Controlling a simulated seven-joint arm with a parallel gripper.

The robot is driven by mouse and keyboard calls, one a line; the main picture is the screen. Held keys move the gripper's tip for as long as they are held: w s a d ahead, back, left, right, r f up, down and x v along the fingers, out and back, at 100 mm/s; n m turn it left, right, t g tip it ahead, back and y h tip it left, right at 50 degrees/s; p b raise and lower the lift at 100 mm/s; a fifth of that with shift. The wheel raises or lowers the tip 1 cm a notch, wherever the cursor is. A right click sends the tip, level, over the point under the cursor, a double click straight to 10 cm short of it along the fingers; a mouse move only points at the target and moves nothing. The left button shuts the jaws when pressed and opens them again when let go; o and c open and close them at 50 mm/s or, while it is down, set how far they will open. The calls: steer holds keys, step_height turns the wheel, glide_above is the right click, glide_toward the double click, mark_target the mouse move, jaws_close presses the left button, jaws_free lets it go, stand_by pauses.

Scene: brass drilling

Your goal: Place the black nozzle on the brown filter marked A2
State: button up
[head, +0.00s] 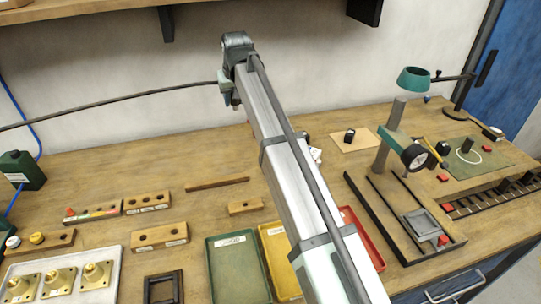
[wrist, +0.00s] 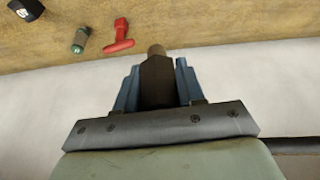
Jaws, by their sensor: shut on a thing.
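My gripper (wrist: 156,85) is shut on a black piece with a brownish tip, which looks like the black nozzle (wrist: 157,78); it sits between the blue fingers. In the head view my gripper (head: 232,99) is raised in front of the wall, above the back of the bench, and the held piece is too small to make out there. I cannot pick out a brown filter marked A2; no label is readable, and my arm hides the middle of the bench.
Below are wooden blocks with holes (head: 160,235), a green tray (head: 232,270), a yellow tray (head: 275,255) and a red tray (head: 362,240). A red tool (wrist: 120,38) and green cylinder (wrist: 80,40) lie on the bench.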

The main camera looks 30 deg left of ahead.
steer(key=w+d+r, duration=0.2)
steer(key=d, duration=0.8)
steer(key=s+d+f, duration=0.3)
steer(key=s+d, duration=0.2)
steer(key=s, duration=0.1)
steer(key=shift+n, duration=0.4)
steer(key=shift+w+a+f, duration=0.1)
steer(key=shift+w+f, duration=0.05)
steer(key=shift+f, duration=2.1)
steer(key=shift+w+a+f, duration=0.1)
steer(key=shift+f, duration=2.1)
steer(key=shift+f, duration=0.1)
steer(key=o, duration=1.1)
steer(key=v, duration=1.2)
steer(key=shift+w+d, duration=0.1)
steer(key=shift+d, duration=0.05)
